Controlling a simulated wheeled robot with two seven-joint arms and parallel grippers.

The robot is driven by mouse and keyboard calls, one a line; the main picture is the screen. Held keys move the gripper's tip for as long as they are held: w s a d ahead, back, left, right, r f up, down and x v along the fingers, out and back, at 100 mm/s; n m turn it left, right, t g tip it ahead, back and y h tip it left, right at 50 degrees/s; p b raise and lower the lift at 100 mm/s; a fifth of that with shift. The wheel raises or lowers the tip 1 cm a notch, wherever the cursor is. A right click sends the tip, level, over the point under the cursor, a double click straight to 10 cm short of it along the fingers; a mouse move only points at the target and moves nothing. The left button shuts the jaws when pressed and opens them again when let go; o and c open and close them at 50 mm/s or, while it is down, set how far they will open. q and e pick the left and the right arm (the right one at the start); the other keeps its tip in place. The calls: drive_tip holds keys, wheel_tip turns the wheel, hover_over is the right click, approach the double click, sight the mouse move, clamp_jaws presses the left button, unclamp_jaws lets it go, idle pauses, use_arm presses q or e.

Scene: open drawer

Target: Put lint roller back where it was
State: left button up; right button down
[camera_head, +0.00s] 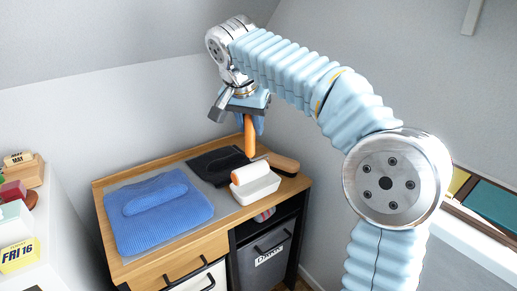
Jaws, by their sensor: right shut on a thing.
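The lint roller has an upright orange handle (250,138) and a white roll (252,171) with an orange end. The roll is at the top of a small white tray (256,189) on the wooden dresser top; I cannot tell whether it touches the tray. My right gripper (249,118) is above the tray, shut on the upper end of the orange handle. Its fingers partly hide the handle's top. My left gripper is not in view.
A folded blue cloth (188,219) lies on a mat at the dresser's left. A dark mat (211,168) and a wooden-handled item (283,162) lie close to the tray. A grey bin (266,262) sits below. A white shelf with calendar blocks (18,255) stands left.

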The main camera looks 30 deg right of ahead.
drive_tip(key=x, duration=0.9)
drive_tip(key=shift+w+b, duration=0.3)
drive_tip(key=shift+w, duration=0.15)
drive_tip(key=shift+d+f, duration=0.15)
drive_tip(key=shift+f, duration=0.2)
drive_tip(key=c, duration=0.9)
unclamp_jaws()
drive_tip(key=shift+r, duration=0.1)
drive_tip(key=shift+o, duration=0.2)
drive_tip(key=p+v, duration=0.1)
drive_tip(key=v, duration=1.1)
drive_tip(key=shift+r, duration=0.15)
